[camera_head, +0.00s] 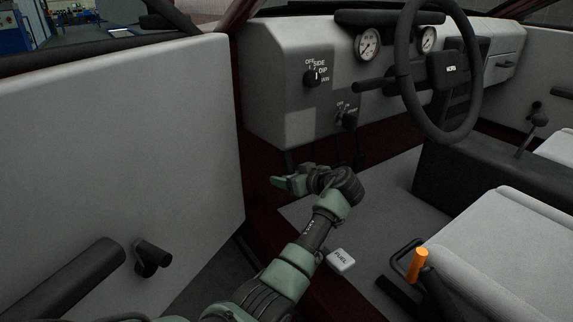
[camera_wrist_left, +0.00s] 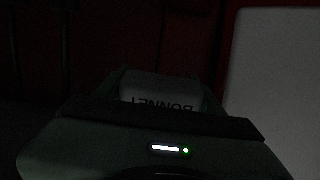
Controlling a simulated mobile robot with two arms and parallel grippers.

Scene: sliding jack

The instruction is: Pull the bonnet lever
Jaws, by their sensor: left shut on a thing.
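The bonnet lever (camera_wrist_left: 162,102) shows in the left wrist view as a pale tab. It reads BONNET upside down and sits between my left gripper's fingers. My left gripper (camera_head: 280,182) is in the footwell below the dashboard, beside the door's inner edge. It is shut on the bonnet lever. In the head view I cannot make out the lever, as the gripper and the dark footwell hide it. My right gripper is in neither view.
The dashboard (camera_head: 275,75) and steering wheel (camera_head: 400,75) stand above and right of my arm. The grey door panel (camera_head: 110,150) is at left. A white FUEL tab (camera_head: 340,260) lies next to my forearm. An orange-tipped seat lever (camera_head: 417,265) is at right.

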